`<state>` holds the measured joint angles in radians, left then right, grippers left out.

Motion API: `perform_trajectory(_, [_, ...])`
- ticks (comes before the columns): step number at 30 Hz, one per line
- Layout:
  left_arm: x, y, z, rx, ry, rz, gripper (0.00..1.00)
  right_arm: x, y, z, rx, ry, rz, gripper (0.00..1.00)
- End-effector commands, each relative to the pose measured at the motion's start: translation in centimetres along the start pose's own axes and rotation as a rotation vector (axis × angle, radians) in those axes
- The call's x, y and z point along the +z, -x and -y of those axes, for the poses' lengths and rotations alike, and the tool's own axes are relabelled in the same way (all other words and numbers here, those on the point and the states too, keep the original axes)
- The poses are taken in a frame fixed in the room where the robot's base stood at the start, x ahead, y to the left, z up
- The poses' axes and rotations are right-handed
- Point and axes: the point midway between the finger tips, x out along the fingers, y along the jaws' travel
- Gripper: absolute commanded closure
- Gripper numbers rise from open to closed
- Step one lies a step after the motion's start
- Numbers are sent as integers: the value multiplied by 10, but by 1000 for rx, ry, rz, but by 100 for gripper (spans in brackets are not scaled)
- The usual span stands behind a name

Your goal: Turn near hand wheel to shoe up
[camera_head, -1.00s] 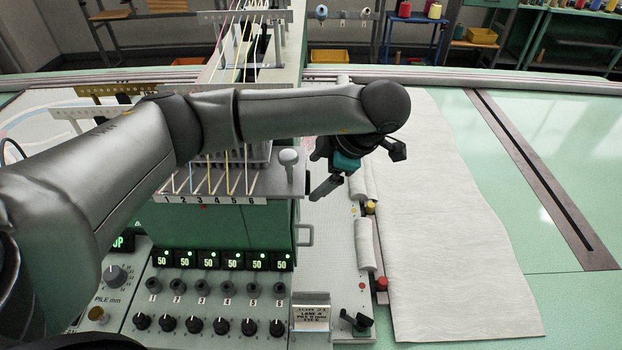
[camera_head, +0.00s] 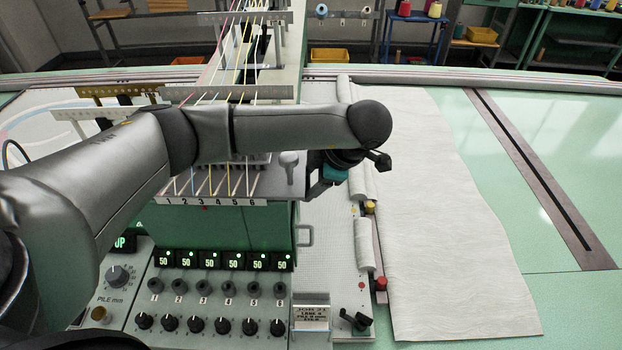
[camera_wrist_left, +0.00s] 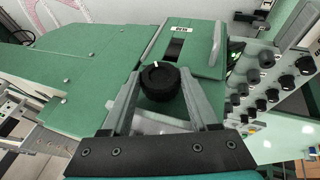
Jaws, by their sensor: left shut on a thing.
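The near hand wheel (camera_wrist_left: 160,84) is a black knurled knob with a white mark on its rim, on the green tufting head (camera_wrist_left: 100,58). It shows in the left wrist view, between the two grey fingers of my left gripper (camera_wrist_left: 160,86), which is shut on it. A dark slot with a small white label (camera_wrist_left: 181,29) lies just beyond the wheel; I cannot read the label. In the head view my left gripper (camera_head: 322,182) is beside the right side of the green head (camera_head: 222,228). Its fingertips and the wheel are hidden there. My right gripper is not in view.
A panel with a lit "UP" display (camera_head: 123,243) and rows of black knobs (camera_head: 195,325) is at the front. A grey handle (camera_head: 305,235) and a white-capped post (camera_head: 289,163) are close to my left gripper. White cloth (camera_head: 445,230) lies to the right.

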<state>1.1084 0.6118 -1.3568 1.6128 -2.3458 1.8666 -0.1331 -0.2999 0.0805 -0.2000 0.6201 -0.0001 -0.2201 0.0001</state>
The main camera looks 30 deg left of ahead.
Motion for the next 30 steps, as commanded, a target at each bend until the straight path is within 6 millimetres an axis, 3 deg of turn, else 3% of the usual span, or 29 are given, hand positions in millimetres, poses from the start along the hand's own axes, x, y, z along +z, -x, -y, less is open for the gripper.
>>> perform_trajectory(1, [0, 0, 0, 0, 0, 0, 56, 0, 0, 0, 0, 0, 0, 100])
perform_trajectory(12, [0, 0, 0, 0, 0, 1, 95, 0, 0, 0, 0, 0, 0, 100])
perform_trajectory(20, [1, 0, -1, -34, -12, 1, 95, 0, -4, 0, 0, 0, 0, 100])
perform_trajectory(30, [2, -2, -5, -232, -91, 2, 95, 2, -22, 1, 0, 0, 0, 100])
